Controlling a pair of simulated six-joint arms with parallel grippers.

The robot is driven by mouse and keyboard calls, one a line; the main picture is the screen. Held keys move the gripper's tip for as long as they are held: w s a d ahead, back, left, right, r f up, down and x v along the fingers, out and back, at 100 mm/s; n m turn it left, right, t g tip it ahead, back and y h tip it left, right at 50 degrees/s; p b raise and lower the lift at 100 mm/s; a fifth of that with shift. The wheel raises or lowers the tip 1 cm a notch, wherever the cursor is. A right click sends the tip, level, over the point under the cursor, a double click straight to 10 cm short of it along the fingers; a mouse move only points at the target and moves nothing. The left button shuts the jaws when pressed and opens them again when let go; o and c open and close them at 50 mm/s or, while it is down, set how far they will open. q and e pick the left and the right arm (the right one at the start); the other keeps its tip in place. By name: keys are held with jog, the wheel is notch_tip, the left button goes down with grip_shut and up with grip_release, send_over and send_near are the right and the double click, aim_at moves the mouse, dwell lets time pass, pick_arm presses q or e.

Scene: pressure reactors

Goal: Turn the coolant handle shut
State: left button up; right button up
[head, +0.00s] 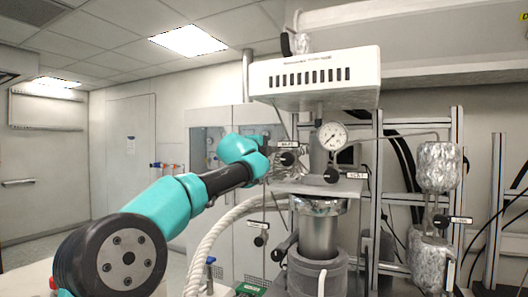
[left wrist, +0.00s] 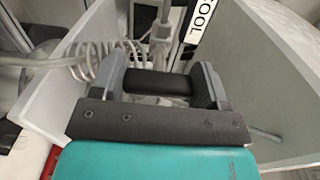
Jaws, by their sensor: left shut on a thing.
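My left gripper (head: 274,147) reaches in from the left to the left side of the reactor head, under the white box. In the left wrist view the two fingers (left wrist: 158,84) are shut on a black bar-shaped handle (left wrist: 158,81), one finger at each end of it. A white label reading "OOL" (left wrist: 201,16), partly cut off, stands just beyond the handle. I take this as the coolant handle. In the head view my gripper and the fittings hide it. My right gripper is in neither view.
The reactor (head: 319,235) carries a gauge (head: 332,136) and a white box (head: 315,78) above. Other black handles with tags stand close by, one at the lower left (head: 259,240) and one at the right (head: 440,221). A pale ribbed hose (head: 215,235) curves below my left arm.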

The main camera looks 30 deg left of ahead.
pick_arm(q)
jog(key=o, duration=0.9)
jog(key=shift+o, duration=0.2)
jog(key=shift+d, duration=0.1)
